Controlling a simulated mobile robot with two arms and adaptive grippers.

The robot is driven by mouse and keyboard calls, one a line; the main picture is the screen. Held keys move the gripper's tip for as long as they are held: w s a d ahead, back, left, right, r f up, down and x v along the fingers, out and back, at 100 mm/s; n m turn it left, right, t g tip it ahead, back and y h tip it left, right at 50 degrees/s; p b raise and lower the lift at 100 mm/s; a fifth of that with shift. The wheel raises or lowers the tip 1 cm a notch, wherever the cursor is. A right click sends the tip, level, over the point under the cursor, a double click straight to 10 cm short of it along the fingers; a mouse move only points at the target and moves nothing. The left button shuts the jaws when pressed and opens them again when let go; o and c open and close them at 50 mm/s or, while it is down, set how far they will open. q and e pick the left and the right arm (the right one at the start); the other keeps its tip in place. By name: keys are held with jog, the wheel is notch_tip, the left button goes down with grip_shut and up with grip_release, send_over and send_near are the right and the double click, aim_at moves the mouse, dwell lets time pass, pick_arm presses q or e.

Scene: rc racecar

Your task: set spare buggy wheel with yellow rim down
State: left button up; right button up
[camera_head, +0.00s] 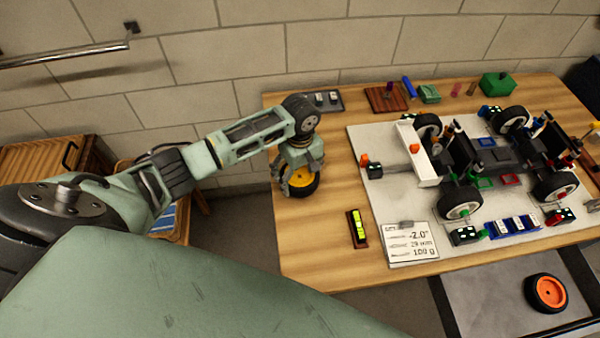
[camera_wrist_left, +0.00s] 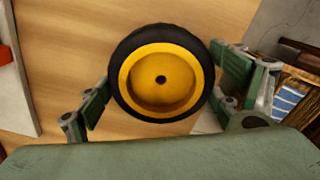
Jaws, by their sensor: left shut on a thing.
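The spare buggy wheel with the yellow rim (camera_head: 303,181) is at the left edge of the wooden table (camera_head: 310,240). My left gripper (camera_head: 297,175) is shut on it, coming in from the left. In the left wrist view, the wheel (camera_wrist_left: 162,75) fills the middle, black tyre around a yellow rim, with a finger on each side of the tyre. The wood shows behind it. I cannot tell whether the wheel touches the table top. My right gripper is in neither view.
A white board (camera_head: 365,150) carries the buggy chassis (camera_head: 490,155) and a printed card (camera_head: 410,245). A small yellow-green level (camera_head: 358,227) lies left of the board. A wheel with an orange rim (camera_head: 546,293) lies on a lower grey surface. Bare wood lies between my gripper and the board.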

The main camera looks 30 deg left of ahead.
pick_arm(q)
jog(key=o, duration=1.1)
jog(key=shift+f, duration=0.15)
notch_tip(320, 180, up, 12)
jog(key=shift+r, duration=0.2)
